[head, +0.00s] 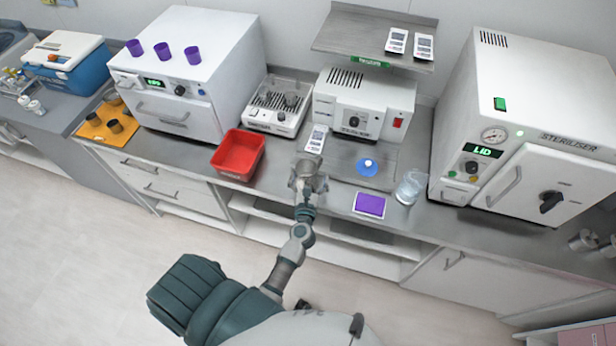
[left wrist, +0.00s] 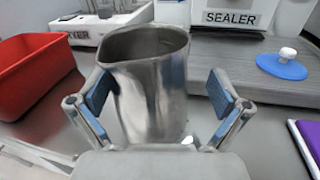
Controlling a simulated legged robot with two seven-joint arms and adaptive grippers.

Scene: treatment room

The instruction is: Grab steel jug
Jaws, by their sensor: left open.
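The steel jug (left wrist: 150,85) is a shiny grey metal vessel with an open top, standing upright on the steel counter. In the left wrist view it sits between the two blue-padded fingers of my left gripper (left wrist: 160,92). The left finger is close to the jug's side, and a clear gap shows on the right. In the head view the left gripper (head: 307,184) is open at the counter's front, with the jug (head: 308,166) at its fingers, partly hidden. I cannot tell whether a finger touches it. My right gripper is not in view.
A red bin (head: 238,155) stands left of the jug. The sealer (head: 364,105) is behind it. A blue disc with a white knob (head: 367,167), a purple pad (head: 370,205) and a clear beaker (head: 410,187) are to the right. The steriliser (head: 530,125) stands further right.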

